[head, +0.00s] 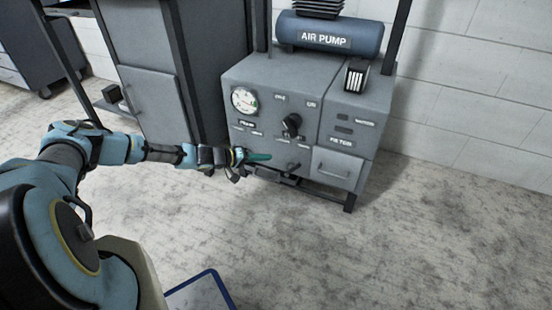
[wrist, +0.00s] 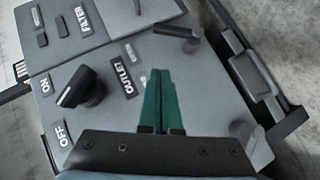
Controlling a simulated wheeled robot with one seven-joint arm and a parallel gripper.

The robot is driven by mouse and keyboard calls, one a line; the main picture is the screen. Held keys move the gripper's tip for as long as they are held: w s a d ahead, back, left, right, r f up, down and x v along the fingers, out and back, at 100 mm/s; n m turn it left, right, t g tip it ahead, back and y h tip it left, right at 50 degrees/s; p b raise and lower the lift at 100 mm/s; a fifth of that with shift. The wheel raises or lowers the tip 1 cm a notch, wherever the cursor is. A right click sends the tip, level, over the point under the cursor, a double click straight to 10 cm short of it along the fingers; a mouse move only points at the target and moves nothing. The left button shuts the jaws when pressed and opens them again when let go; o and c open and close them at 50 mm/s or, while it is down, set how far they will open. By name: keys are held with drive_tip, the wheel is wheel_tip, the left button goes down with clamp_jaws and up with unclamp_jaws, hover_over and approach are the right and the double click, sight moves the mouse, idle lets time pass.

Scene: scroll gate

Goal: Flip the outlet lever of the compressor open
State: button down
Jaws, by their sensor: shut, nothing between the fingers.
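The compressor (head: 270,90) is a grey cabinet with a blue air pump tank on top. In the wrist view its OUTLET label (wrist: 123,76) is on the front panel, just left of my fingers. A dark lever-like handle (wrist: 178,35) stands out beyond the fingertips, toward the panel's lower edge; it appears to be the outlet lever. In the head view it is small and dark (head: 293,166). My gripper (head: 268,157) has green fingers, shut together and empty, in front of the lower panel. In the wrist view the fingertips (wrist: 160,75) are apart from the handle.
A black ON/OFF knob (wrist: 82,88) sits left of the fingers in the wrist view. The head view shows a round gauge (head: 244,100) and a filter drawer (head: 335,168). A dark lower rail (wrist: 258,85) runs along the base. A grey cabinet (head: 155,95) stands left; floor in front is clear.

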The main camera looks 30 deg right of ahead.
drive_tip(key=shift+v, duration=1.5)
